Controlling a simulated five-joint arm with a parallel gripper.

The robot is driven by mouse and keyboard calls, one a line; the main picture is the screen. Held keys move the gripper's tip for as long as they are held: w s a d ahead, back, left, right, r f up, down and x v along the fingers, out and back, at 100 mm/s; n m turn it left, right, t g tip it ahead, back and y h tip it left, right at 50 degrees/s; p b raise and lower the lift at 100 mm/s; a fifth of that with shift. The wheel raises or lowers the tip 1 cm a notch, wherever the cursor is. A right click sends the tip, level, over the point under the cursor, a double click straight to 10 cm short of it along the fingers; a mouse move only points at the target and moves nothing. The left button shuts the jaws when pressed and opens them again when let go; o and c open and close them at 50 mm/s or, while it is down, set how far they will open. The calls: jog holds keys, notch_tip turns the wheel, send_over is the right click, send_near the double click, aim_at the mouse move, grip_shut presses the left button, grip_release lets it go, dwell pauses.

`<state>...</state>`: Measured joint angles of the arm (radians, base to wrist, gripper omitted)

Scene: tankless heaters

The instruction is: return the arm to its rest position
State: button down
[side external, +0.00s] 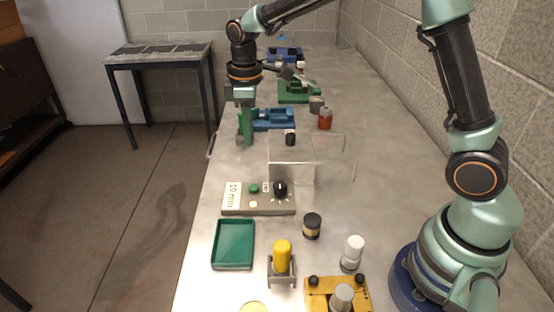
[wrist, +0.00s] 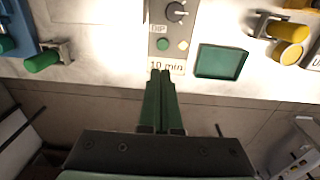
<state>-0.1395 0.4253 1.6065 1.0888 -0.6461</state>
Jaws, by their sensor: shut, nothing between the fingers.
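My gripper (side external: 246,140) points down near the left edge of the metal bench in the side external view, past the control box. In the wrist view its two green fingers (wrist: 160,73) are together with nothing between them. Their tips appear just in front of the "10 min" label. My arm stretches from its base at lower right across the top of the side external view, and the gripper hangs clear of the control box (side external: 230,211).
The control box has a black knob (side external: 280,189). A green tray (side external: 233,266), a yellow cylinder (side external: 282,255), dark and white jars and a yellow fixture (side external: 320,290) stand nearer. A clear panel (side external: 292,172) stands behind the box. Blue (side external: 273,119) and green fixtures sit farther back.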

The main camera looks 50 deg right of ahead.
jog(key=s+d+r+m+t, duration=0.2)
jog(key=s+d+r+m, duration=0.1)
jog(key=s, duration=0.5)
jog(key=s+d+r+m+t, duration=0.3)
jog(key=s+r+m, duration=0.2)
jog(key=s, duration=0.3)
jog(key=shift+s+d+r+m, duration=0.15)
jog(key=shift+s+r+m, duration=0.15)
jog(key=shift+m, duration=0.2)
jog(key=shift+r, duration=0.1)
dwell(4.8)
